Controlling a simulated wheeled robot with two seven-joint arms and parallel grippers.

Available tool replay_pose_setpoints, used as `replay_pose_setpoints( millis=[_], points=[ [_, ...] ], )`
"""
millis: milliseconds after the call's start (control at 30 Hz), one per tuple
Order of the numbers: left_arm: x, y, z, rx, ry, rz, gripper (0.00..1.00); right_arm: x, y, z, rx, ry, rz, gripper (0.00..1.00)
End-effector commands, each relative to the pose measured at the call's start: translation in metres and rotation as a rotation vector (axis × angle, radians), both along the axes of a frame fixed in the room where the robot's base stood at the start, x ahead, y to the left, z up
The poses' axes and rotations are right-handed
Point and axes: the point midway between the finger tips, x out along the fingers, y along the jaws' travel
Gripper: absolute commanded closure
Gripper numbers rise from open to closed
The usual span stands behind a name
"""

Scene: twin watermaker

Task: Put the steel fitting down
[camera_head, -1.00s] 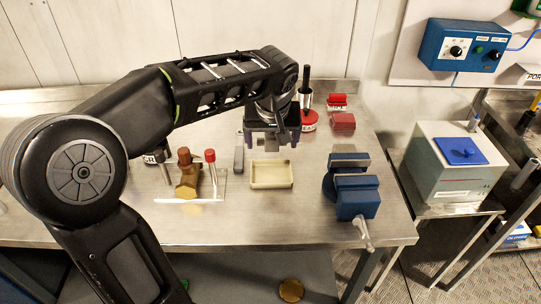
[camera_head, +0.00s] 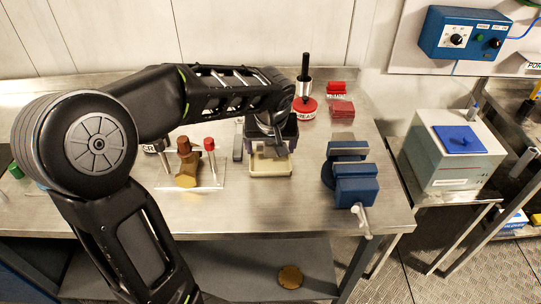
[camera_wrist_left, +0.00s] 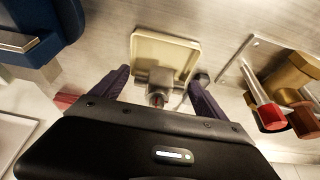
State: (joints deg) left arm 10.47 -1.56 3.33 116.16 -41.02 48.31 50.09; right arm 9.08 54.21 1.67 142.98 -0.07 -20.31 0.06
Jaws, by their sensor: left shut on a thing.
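My left gripper (camera_head: 270,147) is above the cream tray (camera_head: 270,173) on the steel bench, its purple fingers pointing down. It is shut on the grey steel fitting (camera_wrist_left: 160,77), which shows between the fingers in the left wrist view with a reddish end toward the camera. In that view the fitting overlaps the near side of the tray (camera_wrist_left: 165,38). The gripper hides much of the fitting and the tray's back part in the head view. I cannot tell whether the fitting touches the tray floor. My right gripper is not in view.
A plate with a brass valve (camera_head: 186,168) and a red-topped post (camera_head: 209,146) stands left of the tray. A dark grey block (camera_head: 238,148) is close by. A blue vise (camera_head: 352,180) stands right; a red grease tin (camera_head: 303,109) and red blocks (camera_head: 341,109) are behind.

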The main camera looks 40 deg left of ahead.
Motion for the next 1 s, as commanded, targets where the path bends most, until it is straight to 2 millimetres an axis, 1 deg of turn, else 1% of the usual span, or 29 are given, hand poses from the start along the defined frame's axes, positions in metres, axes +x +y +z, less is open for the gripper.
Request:
replay_pose_setpoints(
  millis=[133,233,400,500,767,1000],
  points=[
    [0.0,0.0,0.001,0.0,-0.002,0.001,0.82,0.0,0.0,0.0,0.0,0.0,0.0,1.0],
    [0.0,0.0,-0.003,0.0,0.0,0.0,0.82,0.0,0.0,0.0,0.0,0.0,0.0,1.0],
    [-0.001,0.0,-0.027,-0.001,0.003,0.002,0.82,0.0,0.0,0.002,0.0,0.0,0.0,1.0],
    [-0.001,0.0,-0.036,-0.002,0.001,0.001,0.82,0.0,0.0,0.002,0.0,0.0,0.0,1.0],
    [-0.003,-0.001,-0.043,-0.007,0.01,0.005,0.82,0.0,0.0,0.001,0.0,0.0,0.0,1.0],
    [-0.004,0.0,-0.05,-0.008,0.012,0.009,0.82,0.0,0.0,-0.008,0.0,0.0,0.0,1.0]
  ],
)
